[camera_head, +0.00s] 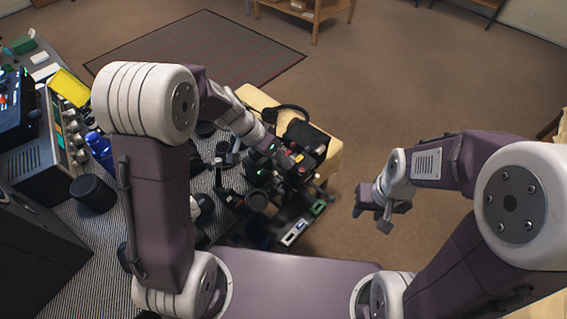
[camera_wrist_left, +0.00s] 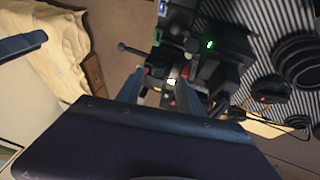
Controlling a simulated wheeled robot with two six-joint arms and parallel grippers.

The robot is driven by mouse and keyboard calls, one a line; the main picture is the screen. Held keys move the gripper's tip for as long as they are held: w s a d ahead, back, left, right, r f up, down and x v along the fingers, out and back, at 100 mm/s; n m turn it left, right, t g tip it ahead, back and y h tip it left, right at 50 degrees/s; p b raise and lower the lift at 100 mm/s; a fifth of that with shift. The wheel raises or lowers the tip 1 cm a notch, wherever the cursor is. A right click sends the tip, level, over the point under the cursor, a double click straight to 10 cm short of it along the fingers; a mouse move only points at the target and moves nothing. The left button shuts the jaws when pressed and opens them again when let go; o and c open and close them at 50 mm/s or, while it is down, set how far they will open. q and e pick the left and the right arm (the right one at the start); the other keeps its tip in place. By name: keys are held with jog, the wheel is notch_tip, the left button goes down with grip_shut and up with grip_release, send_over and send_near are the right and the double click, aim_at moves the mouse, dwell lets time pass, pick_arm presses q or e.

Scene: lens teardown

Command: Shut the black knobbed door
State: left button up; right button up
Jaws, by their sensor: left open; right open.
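I cannot clearly make out a black knobbed door in either view. A large plain black box (camera_head: 38,232) stands at the left edge of the head view, and no knob shows on the part in sight. My left gripper reaches over the dark clutter at the table's far corner and is hard to pick out in the head view. In the left wrist view its two fingers (camera_wrist_left: 160,92) are apart, with dark equipment (camera_wrist_left: 205,65) beyond them; contact cannot be told. My right gripper (camera_head: 378,210) is open and empty over the bare floor, right of the table.
The striped table (camera_head: 62,222) holds a blue bottle (camera_head: 100,150), a black cylinder (camera_head: 92,193), a knobbed instrument (camera_head: 68,135) and several dark parts. A yellow padded seat (camera_head: 250,97) with a black bag (camera_head: 304,138) stands beyond. The brown floor (camera_head: 400,85) at right is clear.

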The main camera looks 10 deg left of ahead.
pick_arm(q)
jog(key=x, duration=0.3)
jog(key=shift+s+d+f, duration=0.1)
jog(key=shift+d+f, duration=0.2)
jog(key=shift+d, duration=0.05)
jog(key=shift+a, duration=0.1)
